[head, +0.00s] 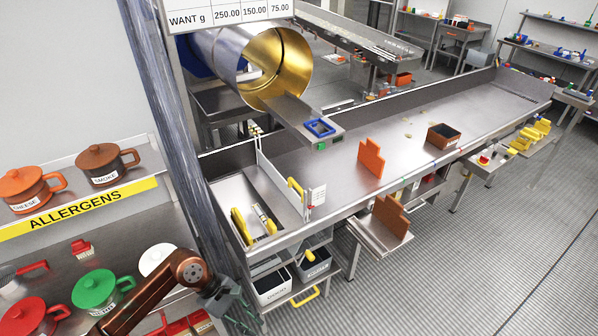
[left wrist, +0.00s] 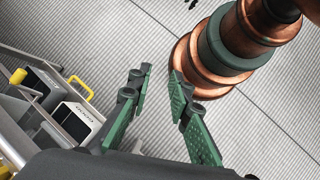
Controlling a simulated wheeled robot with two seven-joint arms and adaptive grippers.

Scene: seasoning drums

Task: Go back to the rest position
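My left arm comes in from the lower left in the head view, and its gripper (head: 238,308) hangs low beside the shelving, partly cut off at the bottom edge. In the left wrist view the same gripper (left wrist: 160,76) shows two green-padded fingers standing apart with only bare floor between them. It is open and empty. My right gripper is in neither view.
The allergen shelf (head: 95,205) with lidded pots (head: 103,290) stands close on the left. A steel bench (head: 335,165) lies ahead, with labelled bins (head: 272,287) below its near end. The ribbed floor (head: 420,290) is clear at right.

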